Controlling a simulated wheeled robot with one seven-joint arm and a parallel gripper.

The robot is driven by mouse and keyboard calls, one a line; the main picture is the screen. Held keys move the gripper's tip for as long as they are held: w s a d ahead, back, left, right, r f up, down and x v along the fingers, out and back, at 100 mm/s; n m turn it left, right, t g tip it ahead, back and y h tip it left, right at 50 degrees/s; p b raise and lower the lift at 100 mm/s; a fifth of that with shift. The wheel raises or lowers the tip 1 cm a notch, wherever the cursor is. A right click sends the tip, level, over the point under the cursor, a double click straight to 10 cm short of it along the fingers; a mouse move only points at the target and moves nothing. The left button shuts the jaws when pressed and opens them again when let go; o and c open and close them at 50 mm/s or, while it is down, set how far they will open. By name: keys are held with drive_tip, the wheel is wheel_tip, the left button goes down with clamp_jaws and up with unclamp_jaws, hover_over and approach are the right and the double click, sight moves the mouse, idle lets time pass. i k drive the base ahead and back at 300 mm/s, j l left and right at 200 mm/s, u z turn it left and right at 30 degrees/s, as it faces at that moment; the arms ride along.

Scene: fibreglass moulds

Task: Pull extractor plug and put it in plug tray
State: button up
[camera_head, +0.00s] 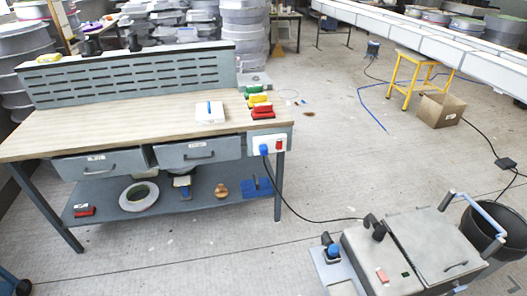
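A blue plug (264,149) sits in a white socket panel (257,141) at the right end of the workbench. A red part shows beside it on the same panel. A black cable (297,213) runs from below the plug across the floor towards a grey box-like machine (430,245), apparently the extractor, at the lower right. A small white tray-like item (204,119) lies on the bench top near its right end, with a narrow blue thing on it; I cannot tell for certain whether it is the plug tray. My gripper is not in view.
The wooden-topped bench (110,122) has two drawers and a lower shelf holding rolls and small items. Red, yellow and green items (261,107) lie near its right end. A cardboard box (440,110) and yellow stool (408,75) stand at the right. Floor before the bench is mostly clear.

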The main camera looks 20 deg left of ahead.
sight(262, 148)
drive_tip(key=i+j+z, duration=0.1)
drive_tip(key=i+j, duration=0.15)
drive_tip(key=j, duration=0.15)
drive_tip(key=i+j+z, duration=0.1)
drive_tip(key=i+j, duration=0.15)
drive_tip(key=j, duration=0.15)
drive_tip(key=i+j+z, duration=0.1)
drive_tip(key=j, duration=0.35)
drive_tip(key=i+j+z, duration=0.1)
drive_tip(key=i+j, duration=0.25)
drive_tip(key=i+j+z, duration=0.1)
drive_tip(key=j, duration=0.5)
drive_tip(key=i+j+z, duration=0.1)
drive_tip(key=i+j, duration=0.15)
drive_tip(key=j, duration=0.25)
drive_tip(key=i+j+z, duration=0.1)
drive_tip(key=j, duration=0.35)
drive_tip(key=i+j+z, duration=0.1)
drive_tip(key=j, duration=0.45)
drive_tip(key=i, duration=0.1)
